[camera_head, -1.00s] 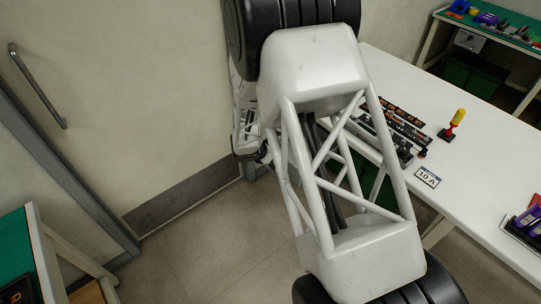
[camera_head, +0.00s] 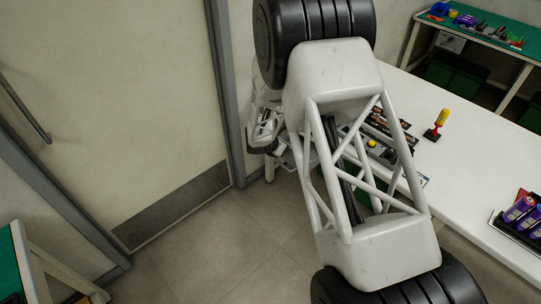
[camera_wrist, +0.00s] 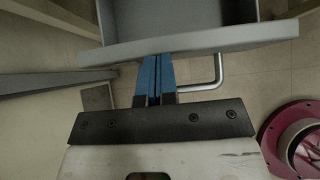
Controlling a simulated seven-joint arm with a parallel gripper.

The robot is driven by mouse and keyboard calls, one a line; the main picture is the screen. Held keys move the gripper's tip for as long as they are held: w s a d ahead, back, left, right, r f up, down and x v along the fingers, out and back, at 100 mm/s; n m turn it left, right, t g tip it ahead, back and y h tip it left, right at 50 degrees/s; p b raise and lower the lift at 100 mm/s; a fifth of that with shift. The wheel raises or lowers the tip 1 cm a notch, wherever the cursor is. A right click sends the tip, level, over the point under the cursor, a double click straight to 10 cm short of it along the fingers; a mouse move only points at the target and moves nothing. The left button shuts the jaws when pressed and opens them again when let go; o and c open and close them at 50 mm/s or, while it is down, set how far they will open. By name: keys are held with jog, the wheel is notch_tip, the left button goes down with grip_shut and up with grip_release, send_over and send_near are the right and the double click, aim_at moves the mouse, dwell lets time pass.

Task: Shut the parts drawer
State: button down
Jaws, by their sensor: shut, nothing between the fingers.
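The parts drawer shows in the wrist view as a grey drawer front (camera_wrist: 235,38) with its open inside (camera_wrist: 185,14) beyond it, so the drawer stands pulled out. A bent metal handle (camera_wrist: 217,75) sticks out from the front, just right of the fingers. My gripper (camera_wrist: 156,60) is shut and empty, its two blue fingers together. The fingertips are at the lower edge of the drawer front; I cannot tell whether they touch it.
A green-topped bench (camera_head: 505,42) is at the back right. Another bench (camera_head: 12,265) is at lower left. A door (camera_head: 120,110) is behind clear floor (camera_head: 215,240).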

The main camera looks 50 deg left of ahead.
jog(key=w, duration=1.1)
jog(key=shift+w, duration=0.6)
jog(key=shift+w+d+r, duration=0.1)
jog(key=shift+s, duration=0.6)
jog(key=s, duration=0.3)
jog(key=shift+s, duration=0.3)
jog(key=v, duration=1)
jog(key=shift+s, duration=0.1)
